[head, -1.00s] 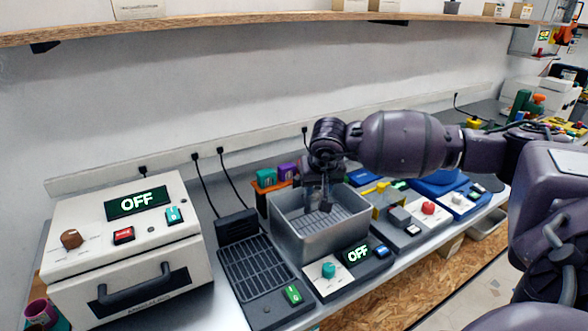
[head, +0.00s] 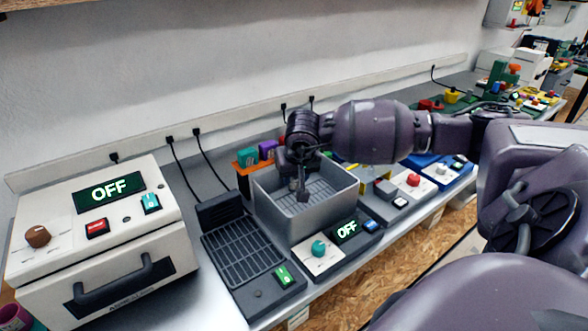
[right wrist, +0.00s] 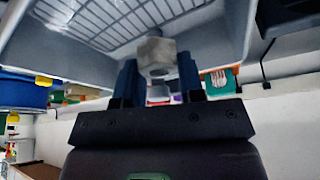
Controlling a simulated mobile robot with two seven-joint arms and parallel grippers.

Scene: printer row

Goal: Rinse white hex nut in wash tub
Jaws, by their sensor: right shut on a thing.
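The wash tub (head: 325,213) is a grey open box with a wire grid at its bottom, right of the middle of the counter in the head view. My right gripper (head: 303,195) points down inside the tub's opening. In the right wrist view my right gripper (right wrist: 158,78) is shut on the white hex nut (right wrist: 157,54), which looks pale grey and sits between the dark fingers. The grid and a wall of the tub (right wrist: 45,45) show beyond the nut. The nut is too small to make out in the head view. My left gripper is not in view.
A control box with a knob (head: 320,248) and an OFF display stands before the tub. A dark drying grid (head: 240,250) lies left of it, then a white oven-like machine (head: 100,235). An orange holder (head: 243,180) stands behind; several devices stand to the right.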

